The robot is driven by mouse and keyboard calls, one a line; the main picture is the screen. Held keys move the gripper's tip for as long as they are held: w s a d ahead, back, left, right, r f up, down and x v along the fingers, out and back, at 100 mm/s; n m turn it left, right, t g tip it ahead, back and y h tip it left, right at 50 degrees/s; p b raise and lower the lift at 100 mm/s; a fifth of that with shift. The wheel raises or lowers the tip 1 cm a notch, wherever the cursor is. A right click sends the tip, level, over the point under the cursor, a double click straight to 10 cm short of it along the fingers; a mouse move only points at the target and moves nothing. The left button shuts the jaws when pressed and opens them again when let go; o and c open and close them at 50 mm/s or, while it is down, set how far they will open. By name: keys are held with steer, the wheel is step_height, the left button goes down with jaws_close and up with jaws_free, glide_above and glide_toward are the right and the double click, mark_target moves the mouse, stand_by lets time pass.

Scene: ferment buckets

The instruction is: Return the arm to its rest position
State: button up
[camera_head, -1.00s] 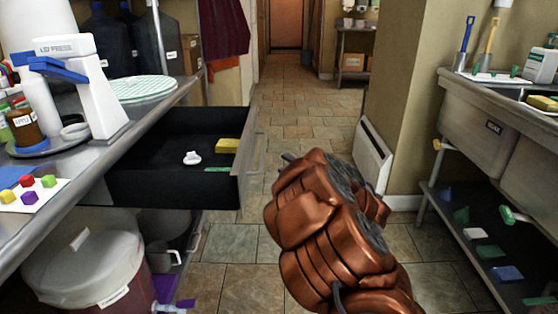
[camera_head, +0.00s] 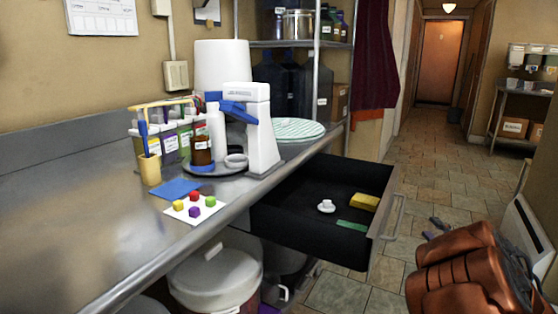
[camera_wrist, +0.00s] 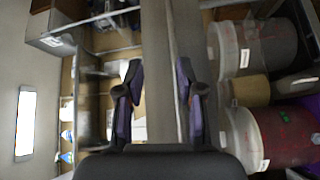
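My copper-coloured arm (camera_head: 468,272) is folded at the lower right of the head view, over the floor and to the right of the open drawer.
The black open drawer (camera_head: 290,220) juts out from the steel counter (camera_head: 100,225); it holds a yellow sponge (camera_head: 365,202) and a small white item (camera_head: 326,206). A lidded bucket (camera_head: 215,278) stands below. A white wall panel (camera_head: 527,238) is at right. The tiled aisle (camera_head: 440,165) is clear.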

steer(key=s+d+r+m+g+h+p, duration=0.2)
steer(key=r+m+g+h+p, duration=0.15)
steer(key=r+m+p, duration=0.2)
steer(key=s+d+r+m+g+h+p, duration=0.2)
steer(key=r+m+g+h+p, duration=0.1)
steer(key=r+m+h+p, duration=0.3)
steer(key=s+a+r+m+g+y+p, duration=0.2)
steer(key=s+a+r+g+p, duration=0.1)
steer(key=s+a, duration=0.6)
steer(key=s+a+r+m+g+y+p, duration=0.1)
steer(key=s+a+r+g+y+p, duration=0.2)
steer(key=s, duration=1.2)
steer(key=s+a+r+m+g+y+p, duration=0.2)
steer(key=s+a+g+p, duration=0.6)
steer(key=a, duration=0.9)
steer(key=s+r+y+p, duration=0.1)
steer(key=s+r+p, duration=0.1)
steer(key=s, duration=0.2)
steer(key=shift+s+r+m, duration=0.25)
steer(key=shift+m, duration=0.1)
steer(key=shift+a, duration=0.15)
